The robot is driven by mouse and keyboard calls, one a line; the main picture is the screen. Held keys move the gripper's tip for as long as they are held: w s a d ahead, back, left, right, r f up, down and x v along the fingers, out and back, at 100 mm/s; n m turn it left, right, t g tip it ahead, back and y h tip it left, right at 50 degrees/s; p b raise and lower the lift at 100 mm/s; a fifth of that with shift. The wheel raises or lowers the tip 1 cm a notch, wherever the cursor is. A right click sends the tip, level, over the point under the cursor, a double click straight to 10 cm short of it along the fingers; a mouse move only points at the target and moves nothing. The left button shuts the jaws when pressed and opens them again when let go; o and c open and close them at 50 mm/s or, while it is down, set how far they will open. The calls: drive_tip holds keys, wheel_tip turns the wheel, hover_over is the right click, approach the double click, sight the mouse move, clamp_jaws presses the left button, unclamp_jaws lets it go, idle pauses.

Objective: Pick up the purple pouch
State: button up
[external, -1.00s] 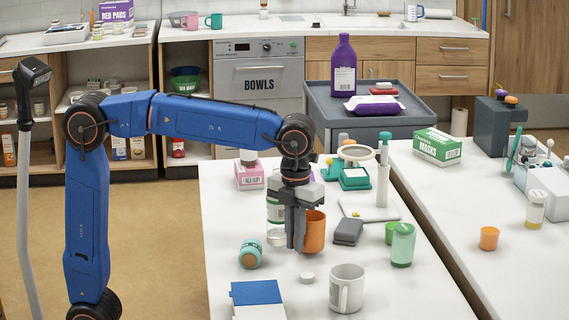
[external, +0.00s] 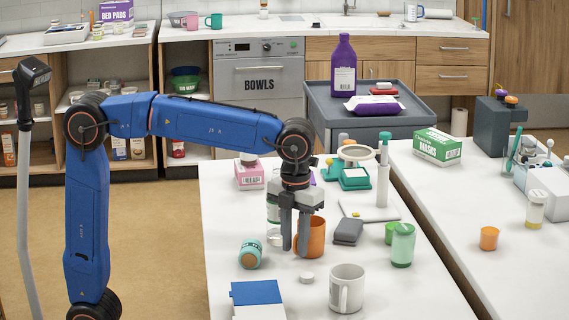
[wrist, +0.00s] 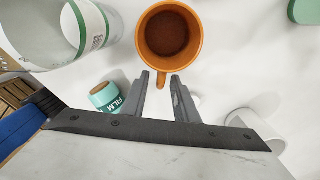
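The purple pouch (external: 375,104), with a white label area, lies on top of the grey cart (external: 424,101) behind the white table. It is not in the wrist view. My gripper (external: 295,250) points down over the white table, far in front of the pouch.
A tall purple bottle (external: 344,68) stands close behind the pouch, and a red-and-white item (external: 384,88) lies there too. A white mug (external: 346,288), a teal-labelled roll (external: 250,254) and a grey block (external: 348,231) surround my gripper on the table.

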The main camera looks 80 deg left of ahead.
wheel_tip(320, 180, up, 11)
drive_tip(key=shift+f, duration=0.1)
drive_tip(key=shift+o, duration=0.6)
drive_tip(key=shift+r, duration=0.3)
drive_tip(key=o, duration=0.6)
drive_tip(key=shift+r, duration=0.2)
drive_tip(key=shift+w+a, duration=0.1)
drive_tip(key=w+a+r+n+h, duration=0.1)
drive_tip(key=w+a+r+n, duration=0.3)
drive_tip(key=a, duration=0.6)
drive_tip(key=w+a+n+h, duration=0.1)
drive_tip(key=w+a+n, duration=0.2)
drive_tip(key=w+a, duration=0.5)
drive_tip(key=s+a+f+n, duration=0.1)
drive_tip(key=s+a, duration=0.1)
drive_tip(key=a, duration=2.2)
drive_tip(key=d+f, duration=0.1)
drive_tip(key=f, duration=1)
drive_tip(key=d+f, duration=0.1)
drive_tip(key=f, duration=0.5)
drive_tip(key=shift+s+d+f, duration=0.1)
drive_tip(key=shift+s+d, duration=0.2)
